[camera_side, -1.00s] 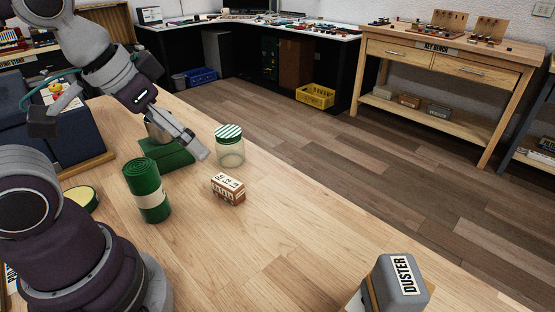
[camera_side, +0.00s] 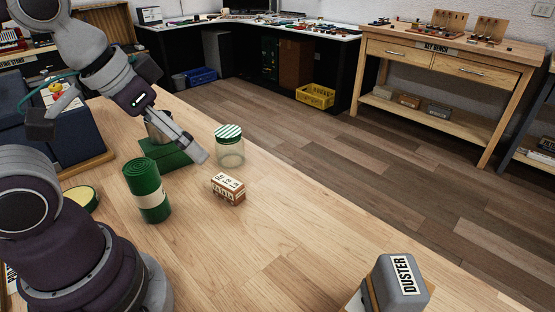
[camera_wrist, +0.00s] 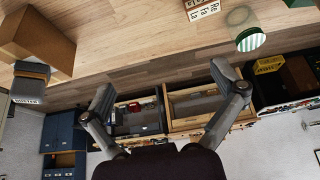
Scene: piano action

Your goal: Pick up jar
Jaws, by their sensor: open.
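The jar (camera_side: 230,152) is clear glass with a green-and-white striped lid and stands upright on the wooden table. In the wrist view its striped lid (camera_wrist: 250,39) is at the upper right, with the glass body beyond it. My gripper (camera_side: 200,154) is just left of the jar in the side view, and a small gap seems to lie between them. In the wrist view my gripper (camera_wrist: 165,95) has its two fingers spread wide with nothing between them. The jar lies outside the fingers there.
A small lettered box (camera_side: 228,189) sits just in front of the jar. The duster (camera_side: 399,280) is at the front right. The table's middle is bare.

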